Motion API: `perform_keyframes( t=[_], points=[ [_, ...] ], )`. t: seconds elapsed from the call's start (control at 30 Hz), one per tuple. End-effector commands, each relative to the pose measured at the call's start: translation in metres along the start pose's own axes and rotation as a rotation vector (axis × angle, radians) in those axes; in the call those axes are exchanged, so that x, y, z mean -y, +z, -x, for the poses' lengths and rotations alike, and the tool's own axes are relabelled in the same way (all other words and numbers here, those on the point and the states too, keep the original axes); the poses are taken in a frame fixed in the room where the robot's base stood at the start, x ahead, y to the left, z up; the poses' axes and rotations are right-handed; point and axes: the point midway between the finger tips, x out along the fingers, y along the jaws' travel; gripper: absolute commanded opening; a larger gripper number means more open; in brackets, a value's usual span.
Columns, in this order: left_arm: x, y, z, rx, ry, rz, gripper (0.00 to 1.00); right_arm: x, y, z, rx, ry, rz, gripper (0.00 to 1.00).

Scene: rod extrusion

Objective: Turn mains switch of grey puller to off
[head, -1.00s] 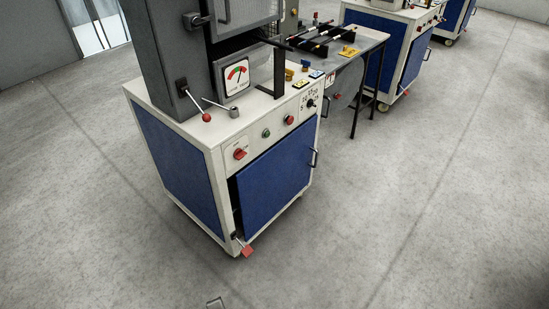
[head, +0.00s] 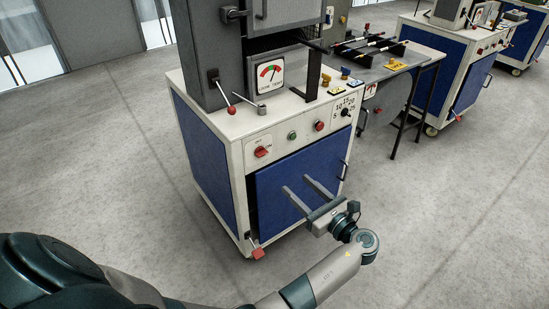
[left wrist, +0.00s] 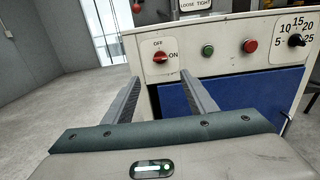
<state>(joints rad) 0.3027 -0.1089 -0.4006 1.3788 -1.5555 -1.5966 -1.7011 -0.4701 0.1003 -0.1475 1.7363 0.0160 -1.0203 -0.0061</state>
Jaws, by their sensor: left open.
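The mains switch is a red rotary knob (head: 262,152) on the white front panel (head: 278,136) of the blue and white cabinet (head: 199,150) under a grey machine. In the left wrist view the knob (left wrist: 160,56) sits between the labels OFF above and ON at its right; its handle lies roughly towards ON. My left gripper (head: 296,184) is open and empty, in front of the blue door, lower and to the right of the knob in the head view. In the left wrist view its fingers (left wrist: 160,77) stand either side of the knob, apart from it. My right gripper is not in view.
A green button (head: 292,135), a red button (head: 319,126) and a black dial (head: 346,112) share the panel. The blue door (head: 285,205) stands slightly ajar. A red-ended lever (head: 257,253) juts out low down. A side table (head: 425,57) stands at right. The floor in front is clear.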

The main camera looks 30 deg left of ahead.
Motion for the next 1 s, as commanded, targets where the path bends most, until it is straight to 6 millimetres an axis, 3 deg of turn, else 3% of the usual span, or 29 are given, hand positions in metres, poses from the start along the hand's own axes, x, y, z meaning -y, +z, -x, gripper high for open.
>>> perform_keyframes(
  t=[0.27,0.47,1.0],
  points=[
    [0.000,-0.001,-0.003,-0.001,-0.002,0.001,0.52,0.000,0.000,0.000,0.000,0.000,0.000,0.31],
    [0.000,0.000,-0.018,0.001,-0.001,0.001,0.52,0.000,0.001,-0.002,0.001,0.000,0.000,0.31],
    [0.000,-0.001,-0.107,0.000,-0.001,0.000,0.52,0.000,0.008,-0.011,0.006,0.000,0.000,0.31]
  ],
)
